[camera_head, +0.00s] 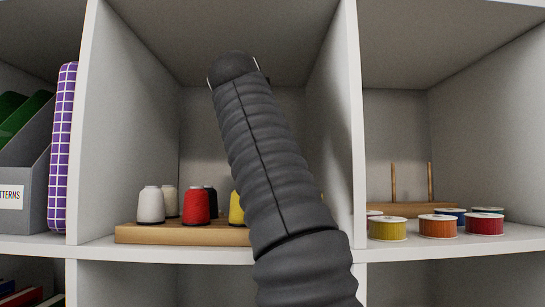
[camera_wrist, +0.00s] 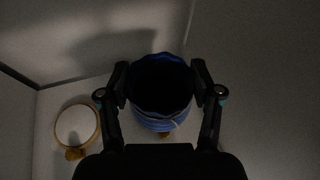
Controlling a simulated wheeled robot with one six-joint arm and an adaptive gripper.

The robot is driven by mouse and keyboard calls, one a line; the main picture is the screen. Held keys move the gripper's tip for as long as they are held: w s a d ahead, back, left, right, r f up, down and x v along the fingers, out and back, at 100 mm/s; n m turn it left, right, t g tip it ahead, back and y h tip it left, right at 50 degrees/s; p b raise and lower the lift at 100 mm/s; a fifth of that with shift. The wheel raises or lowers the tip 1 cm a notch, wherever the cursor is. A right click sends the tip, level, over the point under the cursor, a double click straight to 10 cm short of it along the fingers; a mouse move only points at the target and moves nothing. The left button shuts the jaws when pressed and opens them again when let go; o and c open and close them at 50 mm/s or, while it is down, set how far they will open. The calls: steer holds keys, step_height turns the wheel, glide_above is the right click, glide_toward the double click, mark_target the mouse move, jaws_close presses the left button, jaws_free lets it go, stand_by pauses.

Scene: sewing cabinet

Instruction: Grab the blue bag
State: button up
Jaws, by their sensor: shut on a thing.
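In the wrist view the blue bag (camera_wrist: 153,115) is between the two fingers of my gripper (camera_wrist: 160,84). The bag is round with a wavy rim and a dark open top. A light cord and a small yellowish piece show at its lower side. The fingers are shut on the bag, one on its left side and one on its right. Its underside is hidden, so I cannot tell whether it touches the surface below. In the head view my arm crosses the middle compartment, and neither gripper nor bag shows.
An embroidery hoop (camera_wrist: 76,126) is left of the bag in the wrist view. In the head view, thread cones stand on a wooden board (camera_head: 180,234), ribbon spools (camera_head: 438,226) sit at right, and a purple checked roll (camera_head: 62,148) and grey file holder (camera_head: 24,190) stand at left.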

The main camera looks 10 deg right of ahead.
steer(key=s+a, duration=0.1)
steer(key=s, duration=0.4)
steer(key=s+a+b, duration=0.1)
steer(key=s, duration=0.4)
steer(key=s+a+b, duration=0.1)
steer(key=s, duration=0.5)
steer(key=shift+a, duration=0.15)
steer(key=shift+s, duration=0.55)
